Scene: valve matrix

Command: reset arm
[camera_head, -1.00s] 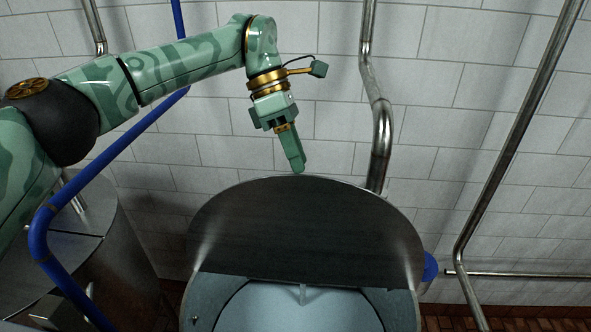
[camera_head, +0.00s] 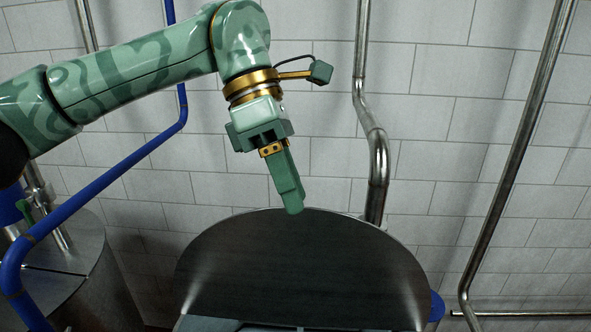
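My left arm comes in from the upper left. Its green gripper (camera_head: 291,207) points down, with the fingertips just in front of or above the top edge of a dark, rounded metal lid (camera_head: 305,265). I cannot tell whether the fingertips touch the lid. The fingers line up as one in this view, so I cannot see a gap between them. No object shows in the gripper. My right gripper is not in view.
A blue pipe (camera_head: 105,180) runs behind my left arm. A metal tank (camera_head: 75,265) stands at the lower left. Steel pipes (camera_head: 378,165) and (camera_head: 515,150) run along the white tiled wall (camera_head: 440,120). A blue part (camera_head: 437,307) shows beside the lid.

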